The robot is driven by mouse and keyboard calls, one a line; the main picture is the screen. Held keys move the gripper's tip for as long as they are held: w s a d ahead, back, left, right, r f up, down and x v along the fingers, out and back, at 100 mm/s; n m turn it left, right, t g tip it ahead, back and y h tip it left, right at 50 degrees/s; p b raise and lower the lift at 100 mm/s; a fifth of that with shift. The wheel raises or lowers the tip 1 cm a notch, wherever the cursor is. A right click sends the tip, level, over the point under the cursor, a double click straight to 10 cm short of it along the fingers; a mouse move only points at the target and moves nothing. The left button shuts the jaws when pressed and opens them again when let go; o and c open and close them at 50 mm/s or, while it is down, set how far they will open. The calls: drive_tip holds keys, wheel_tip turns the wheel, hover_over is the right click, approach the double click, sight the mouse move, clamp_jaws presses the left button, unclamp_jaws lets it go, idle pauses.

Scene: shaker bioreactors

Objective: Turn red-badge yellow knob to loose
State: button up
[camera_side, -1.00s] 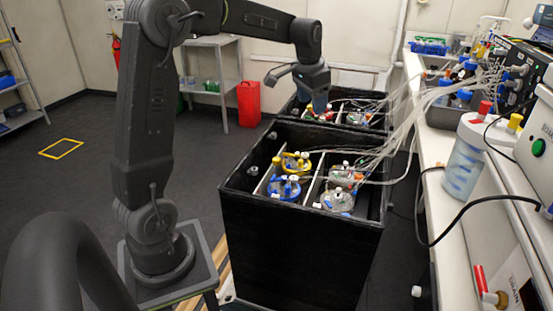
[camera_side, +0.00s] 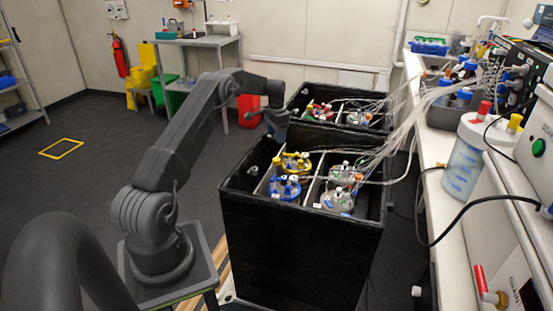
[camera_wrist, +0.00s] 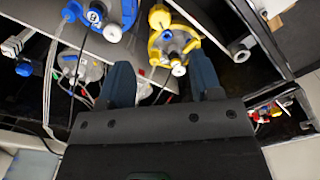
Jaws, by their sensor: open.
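A yellow-topped vessel (camera_side: 293,164) sits in the near black box, at its back left. In the wrist view its yellow lid (camera_wrist: 173,46) lies ahead of my fingertips, with a yellow knob (camera_wrist: 160,17) on its far side and pale caps on its near side. I cannot make out a red badge on it. My gripper (camera_wrist: 162,75) is open and empty, its two dark blue fingers spread apart. In the side view my gripper (camera_side: 279,134) hangs above the wall between the two boxes, apart from the vessel.
A blue-topped vessel (camera_side: 284,187) and clear vessels (camera_side: 338,199) share the near box (camera_side: 300,250). A far box holds a red-topped vessel (camera_side: 318,110) and others. Tubes (camera_side: 390,135) run from the vessels to the right-hand bench. Box walls and a divider rise around the vessels.

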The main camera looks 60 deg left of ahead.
sight(276, 159)
wheel_tip(276, 159, down, 11)
drive_tip(key=shift+r, duration=0.1)
drive_tip(key=shift+c, duration=0.2)
drive_tip(key=c, duration=0.9)
